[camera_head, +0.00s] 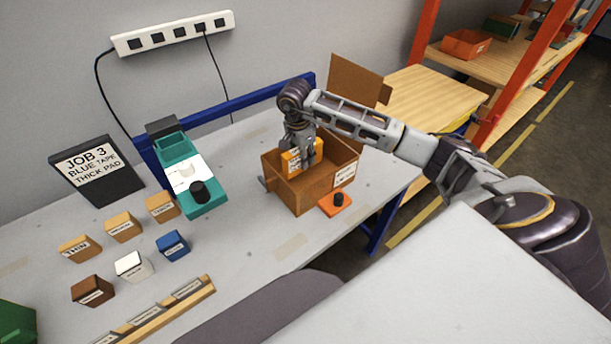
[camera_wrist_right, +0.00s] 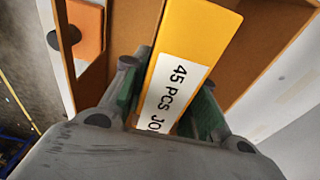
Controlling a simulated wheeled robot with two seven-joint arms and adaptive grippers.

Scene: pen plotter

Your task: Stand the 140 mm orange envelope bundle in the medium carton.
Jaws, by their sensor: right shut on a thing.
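The orange envelope bundle (camera_head: 291,161) is upright inside the open brown carton (camera_head: 295,196), its lower part hidden by the near walls. My right gripper (camera_head: 303,148) reaches down from above and is shut on the bundle. In the right wrist view the bundle (camera_wrist_right: 198,38) sits between the green-padded fingers (camera_wrist_right: 163,105), with a white label reading "45 PCS JO". Carton walls (camera_wrist_right: 120,40) show on both sides of it. Whether its bottom touches the carton floor cannot be seen. My left gripper is not in view.
An orange plate with a black knob (camera_head: 337,201) lies by the carton's front. A teal device (camera_head: 181,168) stands left of it. Several small boxes (camera_head: 122,228) and a sign reading "JOB 3 BLUE TAPE THICK PAD" (camera_head: 98,177) are further left.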

